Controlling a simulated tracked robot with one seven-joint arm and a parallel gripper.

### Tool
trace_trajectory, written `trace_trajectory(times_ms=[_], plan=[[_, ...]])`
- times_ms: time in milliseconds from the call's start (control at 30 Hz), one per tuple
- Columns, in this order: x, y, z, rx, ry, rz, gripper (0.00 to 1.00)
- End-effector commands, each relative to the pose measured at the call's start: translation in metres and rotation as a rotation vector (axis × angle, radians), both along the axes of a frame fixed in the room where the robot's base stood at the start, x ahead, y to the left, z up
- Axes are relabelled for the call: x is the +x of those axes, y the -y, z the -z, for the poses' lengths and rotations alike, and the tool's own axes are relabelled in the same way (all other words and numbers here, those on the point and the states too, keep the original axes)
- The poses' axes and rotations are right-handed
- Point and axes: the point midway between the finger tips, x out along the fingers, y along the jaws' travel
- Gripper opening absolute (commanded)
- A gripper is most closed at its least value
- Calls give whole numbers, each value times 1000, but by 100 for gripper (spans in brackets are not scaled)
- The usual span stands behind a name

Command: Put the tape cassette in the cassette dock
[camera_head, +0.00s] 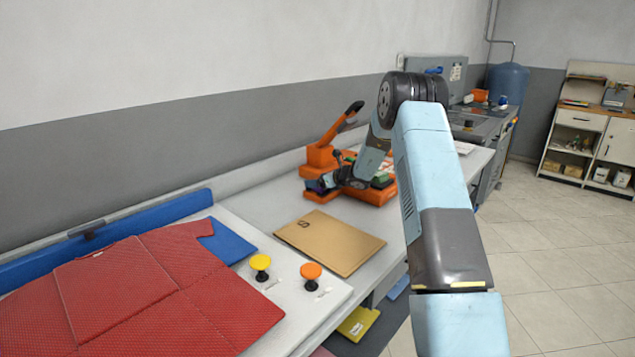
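An orange machine (376,195) with a raised dark-tipped lever (345,118) stands on the grey counter, just beyond the brown folder. Green and white parts (382,178) show on its top, partly behind my arm. My gripper (318,186) reaches down over the left part of this machine, pointing left. A small dark purplish piece shows at its tip; I cannot tell whether it is the tape cassette or part of the gripper. The finger opening is too small to make out. I cannot clearly pick out the cassette or the cassette dock.
A brown folder (330,241) lies in front of the machine. Nearer are a yellow knob (260,263), an orange knob (311,271) and a red garment (150,295) on a blue-edged board. The wall runs behind the counter. Tiled floor (550,245) is open on the right.

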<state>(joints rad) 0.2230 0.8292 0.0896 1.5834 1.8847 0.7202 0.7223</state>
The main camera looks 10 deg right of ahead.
Motion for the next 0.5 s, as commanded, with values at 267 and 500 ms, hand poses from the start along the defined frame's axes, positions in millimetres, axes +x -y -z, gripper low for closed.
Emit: trace_trajectory(times_ms=[267, 500], plan=[[-4, -6, 3, -1, -12, -10, 100], [-24, 13, -19, 0, -7, -5, 100]])
